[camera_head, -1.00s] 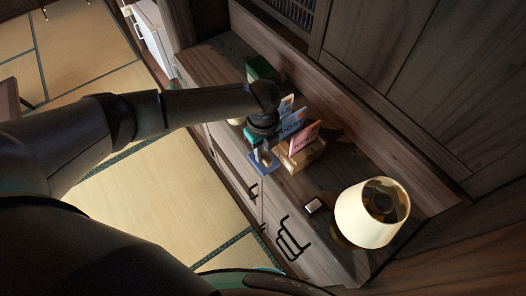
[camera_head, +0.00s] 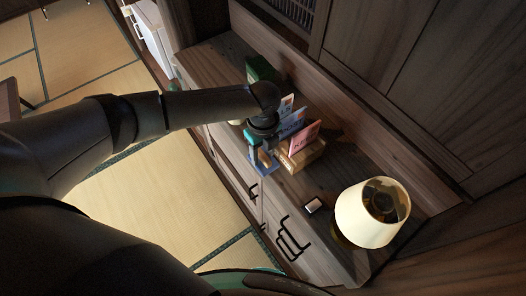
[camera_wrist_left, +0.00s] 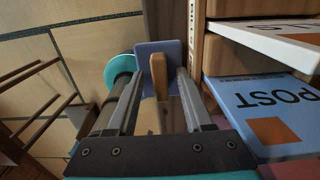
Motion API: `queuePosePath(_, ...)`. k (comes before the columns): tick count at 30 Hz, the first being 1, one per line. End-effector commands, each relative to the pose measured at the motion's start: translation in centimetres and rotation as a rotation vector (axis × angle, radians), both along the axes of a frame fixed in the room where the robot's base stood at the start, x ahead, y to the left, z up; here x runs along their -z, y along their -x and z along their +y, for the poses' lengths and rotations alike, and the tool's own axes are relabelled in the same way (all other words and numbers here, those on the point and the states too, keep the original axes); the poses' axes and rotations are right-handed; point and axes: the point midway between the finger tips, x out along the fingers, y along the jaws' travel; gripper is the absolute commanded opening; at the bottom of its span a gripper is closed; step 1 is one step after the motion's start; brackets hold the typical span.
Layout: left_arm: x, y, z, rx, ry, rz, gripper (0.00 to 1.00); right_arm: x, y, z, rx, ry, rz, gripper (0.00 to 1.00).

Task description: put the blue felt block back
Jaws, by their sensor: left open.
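The blue felt block (camera_head: 261,168) is a flat blue pad with a wooden handle. It is at the front edge of the cabinet top, beside the wooden card holder (camera_head: 303,158). In the left wrist view the blue felt block (camera_wrist_left: 176,50) shows past the fingertips, its wooden handle upright between them. My left gripper (camera_head: 262,156) is open around the handle; gaps show on both sides in the wrist view (camera_wrist_left: 158,82). The arm and fingers partly hide the block in the head view. My right gripper is not in view.
Upright cards, including a blue POST card (camera_wrist_left: 268,105) and a pink one (camera_head: 304,137), stand close beside the gripper. A green box (camera_head: 260,69) is behind my arm. Tatami lies left of the cabinet.

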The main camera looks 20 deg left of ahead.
Motion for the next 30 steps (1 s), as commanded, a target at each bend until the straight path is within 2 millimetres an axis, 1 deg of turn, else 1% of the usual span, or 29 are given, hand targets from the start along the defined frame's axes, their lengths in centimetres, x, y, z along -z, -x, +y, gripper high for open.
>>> queuePosePath(5, -2.0, -0.1, 0.0, 0.001, 0.001, -0.003, 0.51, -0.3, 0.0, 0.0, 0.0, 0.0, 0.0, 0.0)
queuePosePath(8, -4.0, -0.1, 0.0, 0.001, 0.001, -0.004, 0.51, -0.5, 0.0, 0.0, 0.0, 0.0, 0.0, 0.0)
queuePosePath(12, -7.1, -0.1, 0.0, 0.001, 0.001, -0.006, 0.51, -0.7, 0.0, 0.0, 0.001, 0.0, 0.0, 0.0)
queuePosePath(15, -9.1, -0.1, 0.0, 0.001, 0.0, -0.004, 0.51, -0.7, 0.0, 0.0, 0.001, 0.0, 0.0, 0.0)
queuePosePath(18, -10.7, -0.1, 0.0, -0.001, 0.0, -0.002, 0.51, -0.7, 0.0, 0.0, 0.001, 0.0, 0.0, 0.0)
queuePosePath(21, -11.6, 0.0, 0.0, 0.0, 0.0, -0.001, 0.51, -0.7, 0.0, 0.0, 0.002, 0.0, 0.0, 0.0)
queuePosePath(24, -12.2, 0.0, 0.0, 0.0, 0.001, -0.001, 0.51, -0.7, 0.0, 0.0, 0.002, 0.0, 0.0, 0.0)
queuePosePath(30, -12.3, 0.0, 0.0, 0.0, 0.0, 0.0, 0.51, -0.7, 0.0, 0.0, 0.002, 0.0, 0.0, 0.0)
